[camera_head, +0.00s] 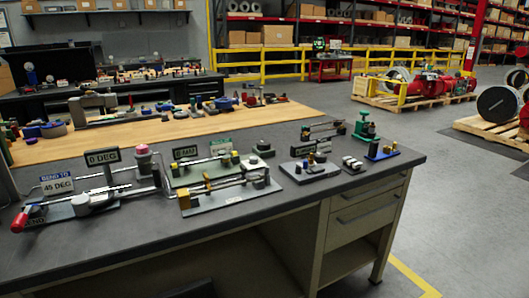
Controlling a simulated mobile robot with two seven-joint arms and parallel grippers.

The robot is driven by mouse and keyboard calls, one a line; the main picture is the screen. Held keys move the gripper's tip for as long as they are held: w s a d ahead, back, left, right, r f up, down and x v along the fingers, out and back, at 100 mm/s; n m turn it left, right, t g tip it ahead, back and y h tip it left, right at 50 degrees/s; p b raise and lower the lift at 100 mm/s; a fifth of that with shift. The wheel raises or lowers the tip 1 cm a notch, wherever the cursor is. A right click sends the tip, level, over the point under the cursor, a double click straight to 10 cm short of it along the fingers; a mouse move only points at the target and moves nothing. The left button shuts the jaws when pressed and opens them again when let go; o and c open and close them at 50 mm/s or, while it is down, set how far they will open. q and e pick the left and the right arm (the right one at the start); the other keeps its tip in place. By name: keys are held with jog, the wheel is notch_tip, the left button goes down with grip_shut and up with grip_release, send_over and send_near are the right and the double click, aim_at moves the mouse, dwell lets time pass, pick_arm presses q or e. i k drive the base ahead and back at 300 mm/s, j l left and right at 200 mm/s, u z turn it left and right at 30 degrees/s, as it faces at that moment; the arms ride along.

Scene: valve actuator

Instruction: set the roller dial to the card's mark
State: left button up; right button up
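A tube-bender-like device (95,203) with a long lever and a red handle (20,220) lies at the left of the dark workbench. Behind it stand a white card (57,184) reading "BEND TO 45 DEG" and a dark-framed sign (102,156) reading "0 DEG". A grey cylinder with a pink top (142,149) stands right of the sign. I cannot tell which part is the roller dial, and no dial setting is readable. Neither of my grippers is in view.
More fixtures with rods and blocks stand on plates (230,195) mid-bench, and small fixtures with a green press (365,128) stand at the right. The bench (270,225) is bare along its front edge. A wooden top (110,138) with many small parts lies behind.

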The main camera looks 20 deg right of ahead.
aim_at(253, 160)
jog(key=i+l, duration=0.2)
jog(key=l, duration=0.25)
jog(key=i+l+z, duration=0.1)
jog(key=l, duration=0.35)
jog(key=i+l, duration=0.35)
jog(key=i+l+z, duration=0.15)
jog(key=l, duration=0.4)
jog(key=i+l, duration=0.3)
jog(key=l+z, duration=0.05)
jog(key=l, duration=0.05)
